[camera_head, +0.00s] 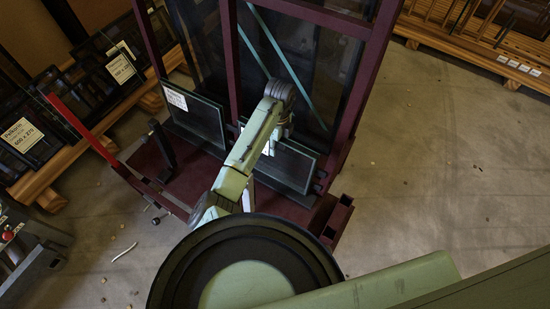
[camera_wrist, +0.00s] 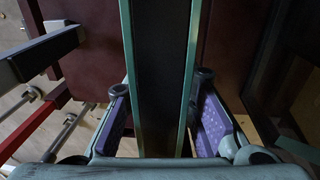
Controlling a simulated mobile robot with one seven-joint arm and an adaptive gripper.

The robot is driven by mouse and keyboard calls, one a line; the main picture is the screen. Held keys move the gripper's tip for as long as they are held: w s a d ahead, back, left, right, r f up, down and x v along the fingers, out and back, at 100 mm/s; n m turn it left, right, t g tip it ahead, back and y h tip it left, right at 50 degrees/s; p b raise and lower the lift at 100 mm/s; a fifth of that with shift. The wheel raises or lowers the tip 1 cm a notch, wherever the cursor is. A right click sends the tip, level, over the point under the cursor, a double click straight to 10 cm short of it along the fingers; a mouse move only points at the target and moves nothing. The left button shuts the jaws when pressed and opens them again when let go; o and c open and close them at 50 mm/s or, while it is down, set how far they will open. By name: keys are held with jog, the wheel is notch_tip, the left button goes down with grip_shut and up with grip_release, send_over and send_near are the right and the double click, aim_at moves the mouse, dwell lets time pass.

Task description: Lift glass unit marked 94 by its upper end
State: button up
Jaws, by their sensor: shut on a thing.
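Two dark glass units with teal edges stand on the dark red frame in the head view. The left glass unit (camera_head: 197,122) has a white label at its upper left. The right glass unit (camera_head: 288,166) is partly covered by my arm, with a bit of white label beside the arm. I cannot read 94 on either. In the wrist view a glass unit (camera_wrist: 160,60) runs edge-on between the purple pads of my gripper (camera_wrist: 160,88), which is shut on it. In the head view my arm hides the gripper, and it reaches to the right unit's upper edge.
The dark red frame (camera_head: 346,130) has uprights and teal diagonal straps (camera_head: 281,62). A red bar (camera_head: 82,129) and a black post (camera_head: 163,146) stand at its left. Wooden racks with dark panes (camera_head: 58,165) lie further left. Concrete floor (camera_head: 450,170) is clear at right.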

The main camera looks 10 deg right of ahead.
grip_shut()
jog(key=shift+r, duration=0.1)
dwell(0.3)
jog(key=shift+w, duration=0.1)
notch_tip(320, 180, up, 18)
jog(key=p, duration=0.3)
jog(key=shift+a, duration=0.1)
dwell(0.5)
